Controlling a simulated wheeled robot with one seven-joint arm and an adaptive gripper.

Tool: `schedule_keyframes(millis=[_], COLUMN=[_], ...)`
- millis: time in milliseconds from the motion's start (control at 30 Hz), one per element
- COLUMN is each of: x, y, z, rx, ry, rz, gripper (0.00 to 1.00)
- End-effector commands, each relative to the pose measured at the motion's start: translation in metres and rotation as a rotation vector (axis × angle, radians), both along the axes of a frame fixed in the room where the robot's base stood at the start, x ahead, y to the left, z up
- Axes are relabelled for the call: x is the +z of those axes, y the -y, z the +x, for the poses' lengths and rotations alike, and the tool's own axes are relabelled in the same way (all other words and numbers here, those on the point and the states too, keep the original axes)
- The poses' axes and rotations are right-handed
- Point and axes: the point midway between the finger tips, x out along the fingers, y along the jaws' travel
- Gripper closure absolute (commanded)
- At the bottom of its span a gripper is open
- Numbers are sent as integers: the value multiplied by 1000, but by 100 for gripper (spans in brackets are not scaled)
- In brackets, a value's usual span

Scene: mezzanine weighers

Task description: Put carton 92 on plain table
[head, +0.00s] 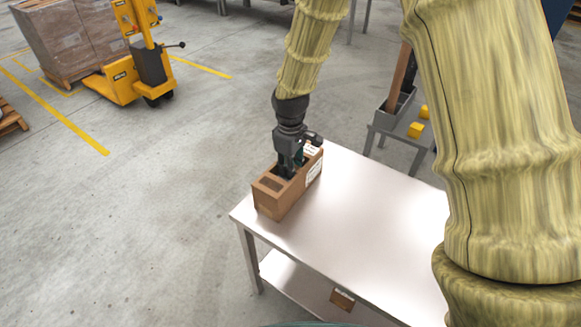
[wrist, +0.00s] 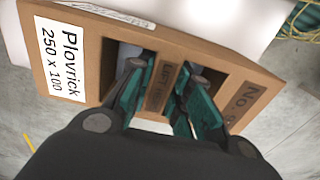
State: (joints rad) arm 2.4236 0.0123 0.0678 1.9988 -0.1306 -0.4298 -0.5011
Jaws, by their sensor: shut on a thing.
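A brown carton (head: 272,197) with openings in its top stands at the near-left edge of the plain white table (head: 365,215). In the wrist view the carton (wrist: 98,55) carries a white label reading "Plovrick 250 x 100" and printing that starts "No."; its number is hidden. My gripper (head: 290,170) points down into the top of the carton. In the wrist view its green fingers (wrist: 160,95) are shut on the strip between two openings. The carton looks upright and at the tabletop; I cannot tell whether it fully rests there.
A small brown box (head: 342,299) sits on the table's lower shelf. Behind the table is a grey stand (head: 400,122) with yellow blocks (head: 416,130). A yellow pallet truck (head: 140,75) and a wrapped pallet load (head: 70,40) stand at the back left. The tabletop's middle is clear.

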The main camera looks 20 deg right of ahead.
Motion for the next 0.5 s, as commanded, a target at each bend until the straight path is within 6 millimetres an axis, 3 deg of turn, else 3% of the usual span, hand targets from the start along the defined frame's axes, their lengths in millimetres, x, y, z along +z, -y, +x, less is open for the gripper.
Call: schedule_keyframes(millis=[300,333,433,500], x=[-2,-2,-2,-2], y=[0,0,0,0], z=[0,0,0,0], rx=[0,0,-1,-1], ry=[0,0,0,0], rz=[0,0,0,0], gripper=[100,77,59,59])
